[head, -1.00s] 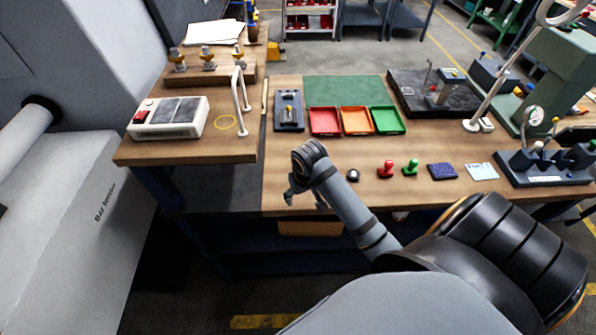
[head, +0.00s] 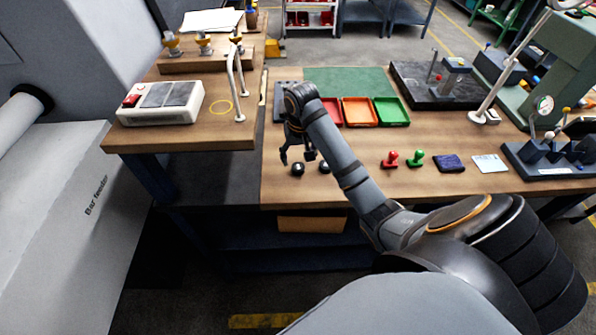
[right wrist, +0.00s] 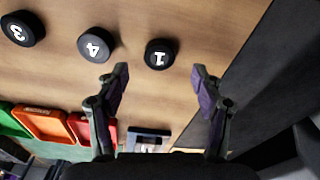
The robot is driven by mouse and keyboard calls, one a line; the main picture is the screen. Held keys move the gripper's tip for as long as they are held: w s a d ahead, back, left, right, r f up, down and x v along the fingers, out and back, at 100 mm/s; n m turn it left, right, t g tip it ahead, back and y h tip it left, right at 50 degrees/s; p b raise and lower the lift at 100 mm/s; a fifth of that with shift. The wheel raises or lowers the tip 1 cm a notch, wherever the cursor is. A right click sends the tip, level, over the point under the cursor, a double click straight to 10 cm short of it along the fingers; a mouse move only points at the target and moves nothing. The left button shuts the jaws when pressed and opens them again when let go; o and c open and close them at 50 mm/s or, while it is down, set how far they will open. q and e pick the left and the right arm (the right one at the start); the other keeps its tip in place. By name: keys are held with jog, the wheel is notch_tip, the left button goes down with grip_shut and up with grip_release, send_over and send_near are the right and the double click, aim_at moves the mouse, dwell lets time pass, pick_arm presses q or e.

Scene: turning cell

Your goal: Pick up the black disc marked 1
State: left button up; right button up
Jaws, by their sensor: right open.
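The black disc marked 1 (right wrist: 160,53) lies flat on the wooden bench, its white numeral upside down in the right wrist view. It shows as the leftmost dark disc (head: 297,170) in the head view. My right gripper (right wrist: 160,73) is open and empty, its two fingertips apart with the disc centred just beyond the gap. In the head view the right gripper (head: 298,156) hangs close above and behind that disc. I cannot tell the exact height between them. My left gripper is not in view.
A disc marked 4 (right wrist: 96,44) lies close beside disc 1, and a disc marked 3 (right wrist: 23,29) lies farther left. Red (head: 391,159) and green (head: 415,158) stamp-like pieces stand to the right. Orange (head: 360,112) and green (head: 391,111) trays lie behind.

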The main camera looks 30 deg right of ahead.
aim_at(298, 166)
jog(key=shift+f, duration=0.1)
jog(key=f, duration=0.1)
jog(key=f+p, duration=0.1)
jog(key=f, duration=0.2)
jog(key=shift+w+d+p, duration=0.15)
jog(key=shift+w+p, duration=0.15)
jog(key=shift+p, duration=0.05)
jog(key=shift+w+f, duration=0.15)
jog(key=shift+f, duration=0.2)
grip_shut()
jog(key=shift+r, duration=0.1)
